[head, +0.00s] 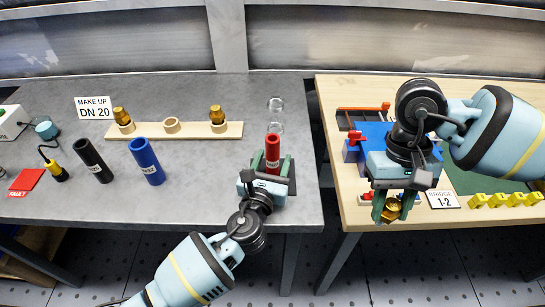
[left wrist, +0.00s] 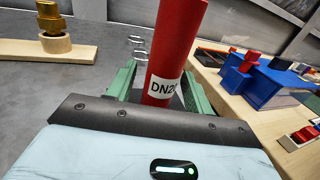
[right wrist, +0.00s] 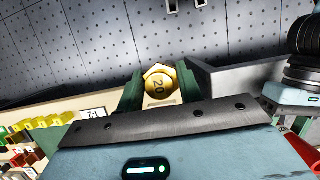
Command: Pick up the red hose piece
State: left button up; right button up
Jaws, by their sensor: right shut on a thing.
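The red hose piece (head: 272,150) stands upright near the right end of the grey bench, and it also shows in the left wrist view (left wrist: 176,50) with a partly hidden "DN2…" label. My left gripper (head: 272,170) is open, with its green fingers on either side of the lower part of the hose; a gap shows beside the hose. The hose's foot is hidden behind the gripper. My right gripper (head: 393,208) is shut on a brass hex fitting (right wrist: 160,84) marked 20, held out at the front edge of the wooden table.
A black hose (head: 93,160) and a blue hose (head: 147,161) stand to the left. Behind them a wooden rack (head: 190,131) carries two brass fittings and an empty ring. Wire clips (head: 276,104) lie behind the red hose. A gap separates the bench from the wooden table (head: 350,213).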

aim_at(271, 154)
pick_arm(q)
grip_shut()
jog(key=shift+r, duration=0.15)
pick_arm(e)
jog(key=shift+r, duration=0.1)
